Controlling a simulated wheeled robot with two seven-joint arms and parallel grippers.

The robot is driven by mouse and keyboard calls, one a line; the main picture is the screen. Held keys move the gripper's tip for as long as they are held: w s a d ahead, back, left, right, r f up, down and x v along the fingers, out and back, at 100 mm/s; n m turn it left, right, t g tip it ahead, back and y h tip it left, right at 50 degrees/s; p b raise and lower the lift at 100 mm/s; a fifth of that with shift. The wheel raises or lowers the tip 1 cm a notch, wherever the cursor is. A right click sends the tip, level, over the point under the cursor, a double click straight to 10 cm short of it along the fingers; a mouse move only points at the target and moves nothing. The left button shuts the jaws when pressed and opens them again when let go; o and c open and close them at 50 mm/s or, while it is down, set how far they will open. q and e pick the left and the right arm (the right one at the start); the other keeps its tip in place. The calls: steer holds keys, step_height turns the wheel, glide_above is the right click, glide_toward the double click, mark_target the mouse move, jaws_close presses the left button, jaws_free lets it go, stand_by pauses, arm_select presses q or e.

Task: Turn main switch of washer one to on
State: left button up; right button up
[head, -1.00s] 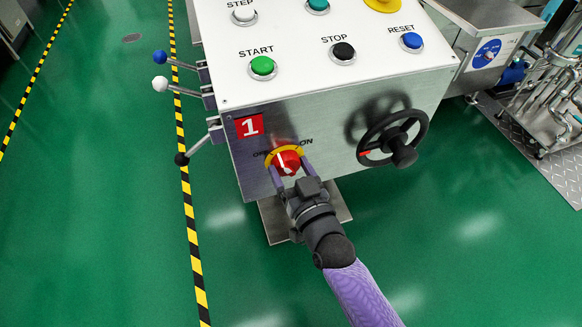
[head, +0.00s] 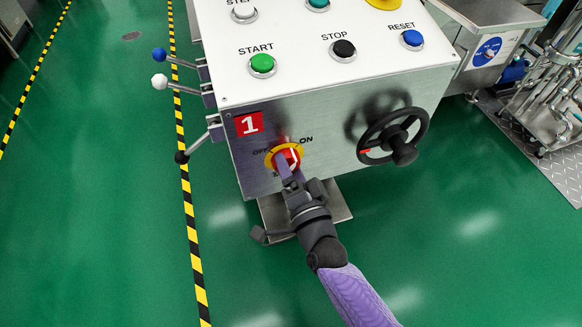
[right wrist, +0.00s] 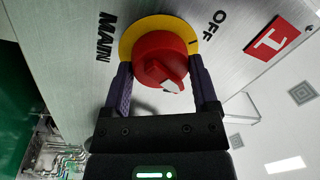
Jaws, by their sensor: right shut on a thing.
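The main switch is a red knob (head: 291,153) on a yellow round plate (head: 270,160), low on the front of the washer panel marked with a red 1 (head: 249,124). OFF is printed left of it and ON at its upper right. The knob's white mark lies on its right side, toward ON. My right gripper (head: 287,166) is shut on the knob. In the right wrist view the fingers (right wrist: 162,80) flank the red knob (right wrist: 158,57), and the white mark shows at its lower right. ON is hidden there. My left gripper is not in view.
A black handwheel (head: 393,137) sits right of the switch. START (head: 262,64), STOP (head: 342,49) and RESET (head: 411,39) buttons are on the top panel. Levers with ball ends (head: 160,82) stick out at the left. Green floor is clear around the washer.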

steer(key=m, duration=0.3)
steer(key=shift+f, duration=0.1)
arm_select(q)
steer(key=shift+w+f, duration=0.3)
arm_select(e)
steer(key=shift+m+h, duration=0.3)
steer(key=shift+m, duration=0.4)
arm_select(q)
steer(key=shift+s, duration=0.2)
arm_select(e)
steer(key=o, duration=1)
steer(key=shift+o, duration=0.6)
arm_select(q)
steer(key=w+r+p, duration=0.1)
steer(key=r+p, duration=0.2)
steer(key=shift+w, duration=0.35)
arm_select(e)
steer(key=v, duration=1)
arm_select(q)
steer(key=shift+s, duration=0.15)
arm_select(e)
steer(key=shift+f, duration=0.15)
